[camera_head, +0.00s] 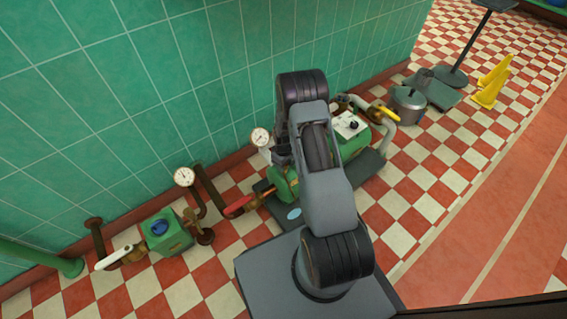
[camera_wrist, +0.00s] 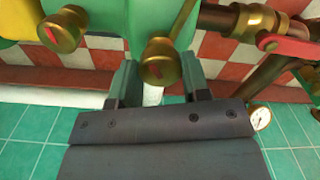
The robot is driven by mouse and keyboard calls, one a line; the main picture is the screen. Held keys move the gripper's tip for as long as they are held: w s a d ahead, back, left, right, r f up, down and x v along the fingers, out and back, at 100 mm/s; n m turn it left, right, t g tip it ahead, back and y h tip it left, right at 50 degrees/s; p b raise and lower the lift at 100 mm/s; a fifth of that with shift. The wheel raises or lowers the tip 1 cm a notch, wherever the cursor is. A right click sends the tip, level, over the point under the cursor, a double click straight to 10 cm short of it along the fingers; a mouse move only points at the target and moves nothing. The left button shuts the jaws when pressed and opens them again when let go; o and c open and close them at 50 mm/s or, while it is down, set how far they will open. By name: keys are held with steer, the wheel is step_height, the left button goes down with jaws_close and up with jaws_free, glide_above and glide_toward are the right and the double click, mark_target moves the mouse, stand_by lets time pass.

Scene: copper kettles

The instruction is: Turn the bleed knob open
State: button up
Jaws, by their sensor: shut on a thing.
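In the wrist view, a round brass knob (camera_wrist: 160,62) with a dimpled face sits between the two fingers of my gripper (camera_wrist: 160,82). My gripper is shut on this knob, though the contact itself is hard to see. A second brass knob (camera_wrist: 63,30) stands to the left, on the same green pump body (camera_wrist: 115,15), clear of the fingers. I cannot read any label telling which is the bleed knob. In the head view, my arm covers the gripper and both knobs; part of the green pump (camera_head: 285,185) shows beside it.
A brass valve with a red lever (camera_wrist: 285,45) and a pressure gauge (camera_wrist: 260,117) are close on the right in the wrist view.

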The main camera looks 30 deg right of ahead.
steer(key=n, duration=0.5)
steer(key=shift+n, duration=0.3)
steer(key=n, duration=0.5)
steer(key=shift+n+p, duration=0.35)
steer(key=shift+n, duration=0.05)
steer(key=o, duration=0.9)
steer(key=shift+o, duration=0.2)
step_height(320, 180, up, 14)
steer(key=p, duration=0.5)
